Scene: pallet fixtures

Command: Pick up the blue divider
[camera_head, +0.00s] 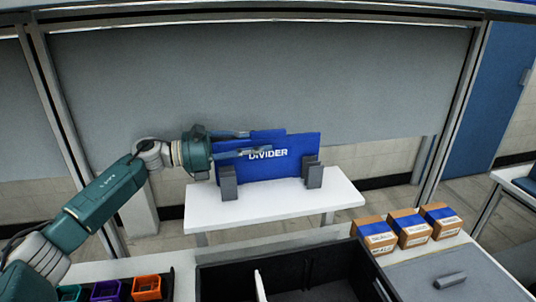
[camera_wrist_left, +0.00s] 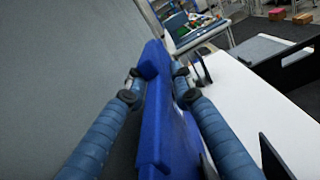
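The blue divider (camera_head: 285,160), marked "DIVIDER", stands upright on a white table, held between grey upright fixtures. A raised blue block (camera_head: 268,134) sits at its top edge. My left gripper (camera_head: 246,143) reaches in from the left, at the divider's upper left part. In the left wrist view, the divider (camera_wrist_left: 160,115) runs between the two blue-grey fingers of the left gripper (camera_wrist_left: 157,82), one on each side. The fingers are apart, with narrow gaps showing beside the divider; firm contact is not visible. My right gripper is not in view.
Grey fixtures (camera_head: 228,182) and (camera_head: 313,175) stand on the white table (camera_head: 270,208). A grey panel wall (camera_head: 300,80) is close behind. Nearer are several small cartons (camera_head: 410,228), a black crate (camera_head: 215,280) and coloured bins (camera_head: 146,287).

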